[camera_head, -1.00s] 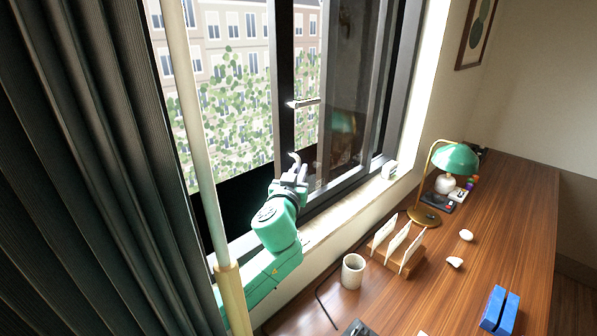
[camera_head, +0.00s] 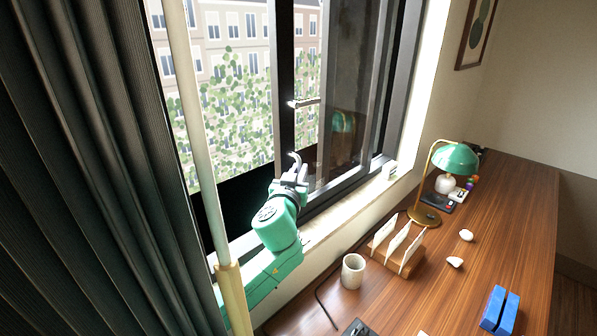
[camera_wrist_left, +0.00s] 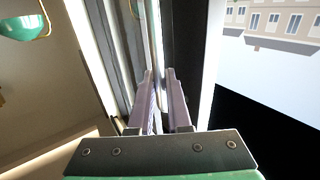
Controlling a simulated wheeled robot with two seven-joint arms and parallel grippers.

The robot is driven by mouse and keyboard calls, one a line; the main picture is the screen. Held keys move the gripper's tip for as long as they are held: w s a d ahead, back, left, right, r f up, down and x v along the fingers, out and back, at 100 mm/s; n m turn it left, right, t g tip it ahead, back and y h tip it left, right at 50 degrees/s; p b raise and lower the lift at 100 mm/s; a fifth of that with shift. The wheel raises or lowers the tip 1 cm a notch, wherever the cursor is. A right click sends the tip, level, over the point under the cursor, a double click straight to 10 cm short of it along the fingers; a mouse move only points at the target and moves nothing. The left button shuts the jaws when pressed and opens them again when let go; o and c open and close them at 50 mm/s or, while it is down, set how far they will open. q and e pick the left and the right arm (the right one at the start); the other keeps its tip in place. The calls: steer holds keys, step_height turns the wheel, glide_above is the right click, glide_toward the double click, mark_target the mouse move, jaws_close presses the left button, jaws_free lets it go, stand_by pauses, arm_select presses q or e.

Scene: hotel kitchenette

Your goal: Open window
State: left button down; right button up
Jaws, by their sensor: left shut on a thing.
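The window (camera_head: 285,75) has dark upright frames and stands in the wall behind the counter. Buildings and green leaves show through it. A pale metal handle (camera_head: 306,102) shows against the window, with a curved end lower down by my gripper. My left gripper (camera_head: 299,170) is at the lower part of the window, above the sill. In the left wrist view its two fingers (camera_wrist_left: 158,80) are shut on a thin, light upright bar, which looks like the handle. The fingers hide part of it. How far the window stands open is hard to tell. My right gripper is out of view.
A dark curtain (camera_head: 80,170) and a pale pole (camera_head: 203,150) stand at the left. On the wooden counter (camera_head: 500,230) are a cup (camera_head: 353,271), a card rack (camera_head: 398,250), a green lamp (camera_head: 455,158) and a blue object (camera_head: 499,310). The sill by my arm is narrow.

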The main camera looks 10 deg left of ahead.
arm_select(q)
steer(key=w+d+b, duration=0.2)
steer(key=w+b, duration=0.1)
steer(key=w, duration=0.1)
steer(key=shift+w+d, duration=0.1)
steer(key=shift+d, duration=0.3)
steer(key=c, duration=1.2)
jaws_free()
steer(key=shift+s+a, duration=0.1)
steer(key=shift+s, duration=0.1)
steer(key=shift+o, duration=0.2)
steer(key=s+b, duration=0.3)
steer(key=s, duration=1.1)
steer(key=shift+s+b, duration=0.25)
steer(key=shift+b, duration=0.1)
